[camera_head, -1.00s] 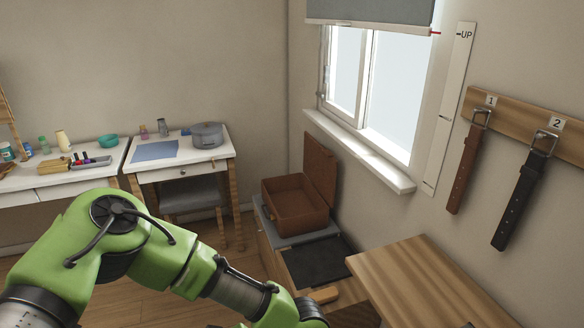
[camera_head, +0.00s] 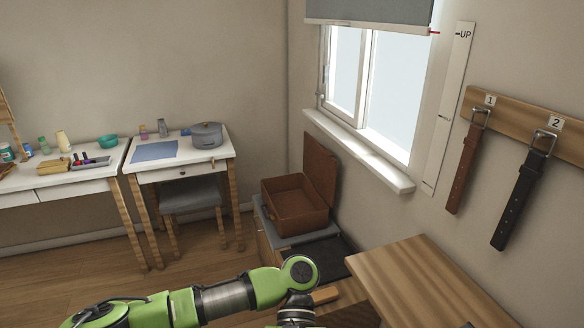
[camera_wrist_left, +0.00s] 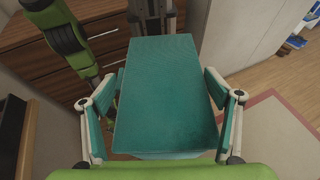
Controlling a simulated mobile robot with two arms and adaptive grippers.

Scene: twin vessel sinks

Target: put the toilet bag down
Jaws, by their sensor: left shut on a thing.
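The toilet bag (camera_wrist_left: 160,95) looks like a teal, box-shaped bag in the left wrist view. It fills the middle of that view. My left gripper (camera_wrist_left: 164,80) is shut on it, with one finger along each side. In the head view my left arm comes in along the bottom edge; its fingers and the bag are out of that picture. What lies directly beneath the bag is hidden.
An open brown suitcase (camera_head: 293,204) stands on a low cabinet by the window. A wooden tabletop (camera_head: 420,285) is at the lower right. A white desk (camera_head: 180,158) with a grey pot (camera_head: 207,135) stands at the back. Wooden drawers (camera_wrist_left: 65,60) show in the left wrist view.

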